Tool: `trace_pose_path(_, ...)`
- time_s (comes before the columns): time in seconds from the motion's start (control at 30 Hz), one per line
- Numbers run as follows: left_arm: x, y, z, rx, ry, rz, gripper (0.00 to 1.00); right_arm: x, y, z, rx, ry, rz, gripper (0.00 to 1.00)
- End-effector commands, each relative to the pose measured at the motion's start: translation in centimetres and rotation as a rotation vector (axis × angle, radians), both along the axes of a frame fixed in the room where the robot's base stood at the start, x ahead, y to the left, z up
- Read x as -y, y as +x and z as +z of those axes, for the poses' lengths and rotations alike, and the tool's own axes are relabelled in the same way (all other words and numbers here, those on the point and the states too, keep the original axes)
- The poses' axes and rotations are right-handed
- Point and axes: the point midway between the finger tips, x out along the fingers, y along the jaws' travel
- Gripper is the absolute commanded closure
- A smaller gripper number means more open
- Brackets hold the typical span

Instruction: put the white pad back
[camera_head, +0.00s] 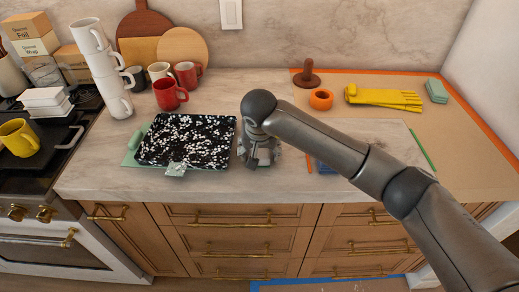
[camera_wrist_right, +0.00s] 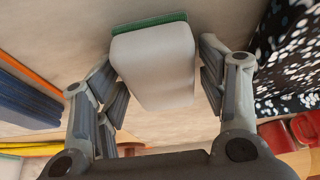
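The white pad (camera_wrist_right: 155,70) with a green layer along one edge shows in the right wrist view, between my right gripper's fingers. My right gripper (camera_wrist_right: 160,88) is open around it, with a visible gap on the right side; the left finger is close to the pad, and I cannot tell if it touches. In the head view my right gripper (camera_head: 258,160) points down at the counter just right of the black speckled tray (camera_head: 190,140) and mostly hides the pad. My left gripper is not in view.
Orange tape borders the right counter area, which holds yellow gloves (camera_head: 384,98), mint pads (camera_head: 436,90), an orange ring (camera_head: 321,99) and a brown stamp-like object (camera_head: 306,76). A blue item (camera_head: 325,167) lies right of my gripper. Red mugs (camera_head: 169,94) and stacked white mugs (camera_head: 103,65) stand back left.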

Motion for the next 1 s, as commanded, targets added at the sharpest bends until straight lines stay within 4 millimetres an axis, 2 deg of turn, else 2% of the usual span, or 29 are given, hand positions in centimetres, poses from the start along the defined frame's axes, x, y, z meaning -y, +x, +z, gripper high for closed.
trace_pose_path(0.3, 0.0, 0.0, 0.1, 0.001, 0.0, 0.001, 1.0, 0.0, 0.0, 0.0, -0.001, 0.0, 0.0, 0.27)
trace_pose_path(0.43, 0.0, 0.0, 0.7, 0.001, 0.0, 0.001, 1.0, 0.0, -0.1, 0.6, -0.002, 0.001, 0.0, 0.27)
trace_pose_path(0.47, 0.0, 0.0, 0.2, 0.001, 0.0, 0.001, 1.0, 0.0, -0.1, 0.7, 0.001, 0.001, 0.001, 0.27)
trace_pose_path(0.8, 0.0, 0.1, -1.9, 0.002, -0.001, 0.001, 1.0, 0.0, -2.8, 7.2, 0.006, -0.001, 0.002, 0.27)
trace_pose_path(1.0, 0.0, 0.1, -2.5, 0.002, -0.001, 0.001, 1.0, 0.0, -4.1, 10.2, 0.002, 0.0, 0.0, 0.27)
